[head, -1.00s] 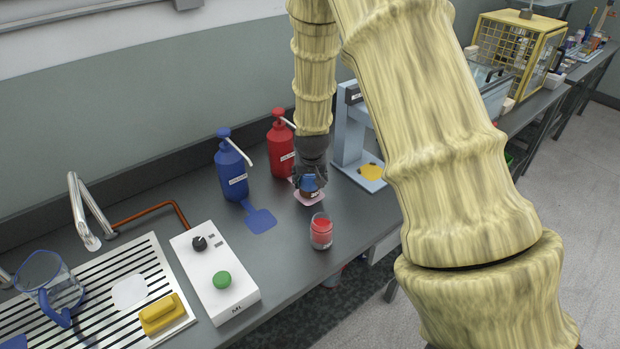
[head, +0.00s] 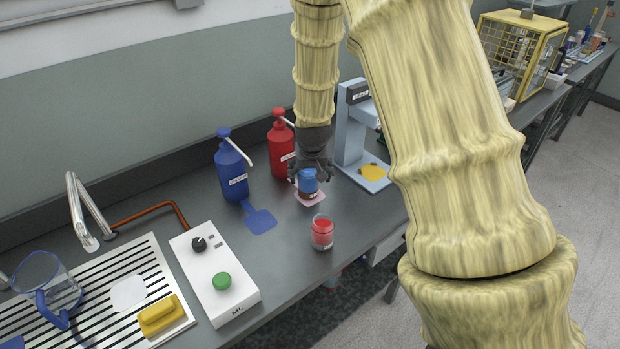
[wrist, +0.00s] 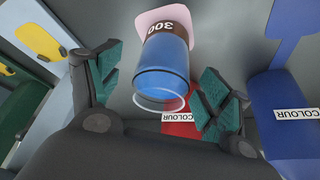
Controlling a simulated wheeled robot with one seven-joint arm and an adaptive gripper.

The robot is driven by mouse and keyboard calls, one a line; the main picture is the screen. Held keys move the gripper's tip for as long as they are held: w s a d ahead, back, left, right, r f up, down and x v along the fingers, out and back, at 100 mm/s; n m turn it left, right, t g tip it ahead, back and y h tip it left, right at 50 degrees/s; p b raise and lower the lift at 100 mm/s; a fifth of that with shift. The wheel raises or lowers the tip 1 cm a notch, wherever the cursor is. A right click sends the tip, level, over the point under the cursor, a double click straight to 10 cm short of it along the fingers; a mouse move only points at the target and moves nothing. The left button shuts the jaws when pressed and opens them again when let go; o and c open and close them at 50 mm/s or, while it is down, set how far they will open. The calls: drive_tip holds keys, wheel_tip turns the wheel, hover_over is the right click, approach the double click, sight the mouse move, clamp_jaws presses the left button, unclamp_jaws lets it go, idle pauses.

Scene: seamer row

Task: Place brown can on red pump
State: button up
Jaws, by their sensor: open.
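The brown can (head: 309,190) stands upright on the pink pad (head: 299,199) in front of the red pump bottle (head: 281,148). Its upper part looks blue and its brown lower band carries a label with "300". In the wrist view the can (wrist: 163,68) lies between my fingers, its brown band on the pink pad (wrist: 170,17). My gripper (head: 314,172) is open just above and behind the can, fingers apart on both sides and clear of it. The red pump also shows partly in the wrist view (wrist: 180,127).
A blue pump bottle (head: 231,170) with a blue pad (head: 260,221) stands to the left. A glass with red contents (head: 322,232) stands nearby in front. A light-blue stand (head: 350,135) with a yellow pad is to the right. A white control box (head: 207,262) sits at left.

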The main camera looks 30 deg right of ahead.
drive_tip(key=v, duration=0.8)
drive_tip(key=shift+r+b, duration=0.2)
drive_tip(key=shift+b, duration=0.2)
drive_tip(key=shift+s, duration=0.15)
